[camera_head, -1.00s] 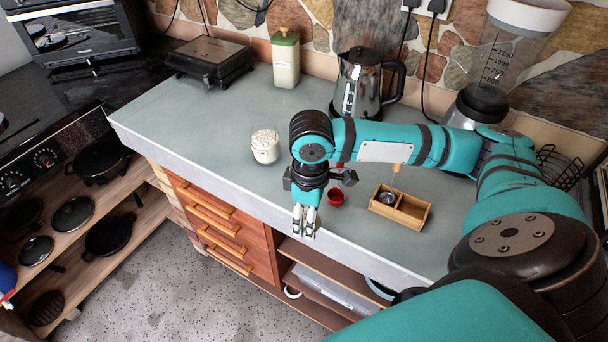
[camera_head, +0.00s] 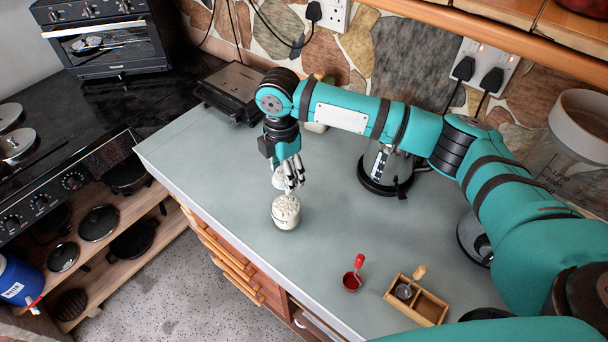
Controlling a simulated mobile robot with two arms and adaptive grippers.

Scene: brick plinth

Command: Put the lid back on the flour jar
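A white jar (camera_head: 286,216) with a lumpy pale top stands upright on the grey-green counter; it looks like the open flour jar. My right gripper (camera_head: 294,178) hangs with its fingers pointing down, just behind the jar in the picture and apart from it. A small pale rounded thing (camera_head: 278,179) shows beside its fingers, partly hidden by them. I cannot tell whether this is the lid or whether the gripper holds it. The fingers look close together, but the gap between them is unclear. My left gripper is not in view.
A kettle (camera_head: 377,172) stands behind, partly covered by my arm. A black appliance (camera_head: 232,90) is at the back left. The counter left of the jar is clear.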

